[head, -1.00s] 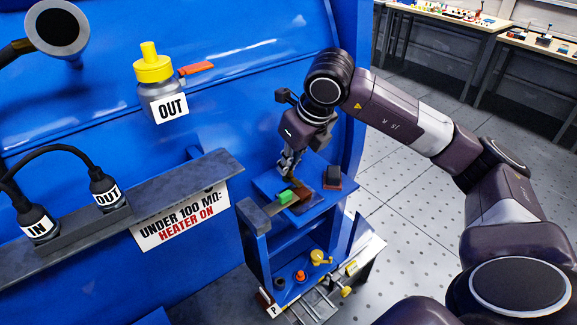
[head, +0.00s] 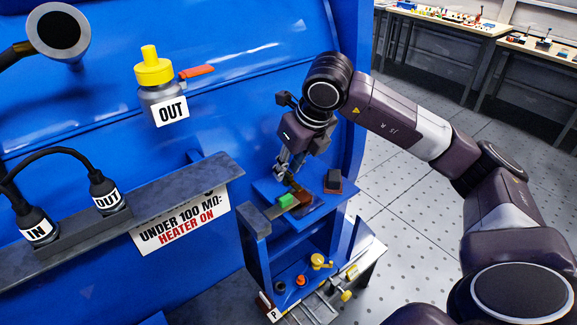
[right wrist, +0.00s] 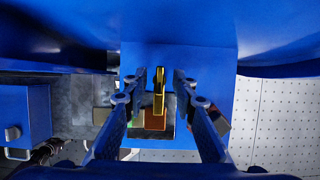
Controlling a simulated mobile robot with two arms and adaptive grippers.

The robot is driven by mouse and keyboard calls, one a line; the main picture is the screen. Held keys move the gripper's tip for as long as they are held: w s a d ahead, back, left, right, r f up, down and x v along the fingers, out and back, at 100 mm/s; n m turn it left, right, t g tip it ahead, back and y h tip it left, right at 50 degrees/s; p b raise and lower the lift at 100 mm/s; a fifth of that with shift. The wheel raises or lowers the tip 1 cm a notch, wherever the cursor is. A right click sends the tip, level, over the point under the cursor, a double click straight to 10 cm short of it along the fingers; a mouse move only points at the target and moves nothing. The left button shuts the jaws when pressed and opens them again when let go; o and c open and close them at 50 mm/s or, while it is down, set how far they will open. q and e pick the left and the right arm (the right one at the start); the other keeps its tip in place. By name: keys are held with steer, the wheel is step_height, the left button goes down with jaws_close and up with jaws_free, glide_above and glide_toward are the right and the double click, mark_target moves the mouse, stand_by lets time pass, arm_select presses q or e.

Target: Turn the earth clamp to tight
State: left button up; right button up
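A brass-coloured bar (right wrist: 159,92) stands on a reddish-brown block (right wrist: 155,122) in the right wrist view; it looks like the handle of the earth clamp, but no label shows. In the head view the brown block (head: 303,196) lies on the blue shelf top, beside a green block (head: 286,201). My right gripper (head: 287,168) is just above them, pointing down. In the right wrist view its two fingers (right wrist: 161,76) are apart, one on each side of the bar, with gaps showing. The bar is small and partly hidden in the head view. My left gripper is out of view.
A lower shelf holds a yellow part (head: 320,261) and an orange part (head: 300,279). A grey ledge (head: 160,205) and the large blue housing (head: 240,90) are at left. Open floor lies right.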

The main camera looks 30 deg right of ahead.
steer(key=v, duration=1.2)
stand_by(0.4)
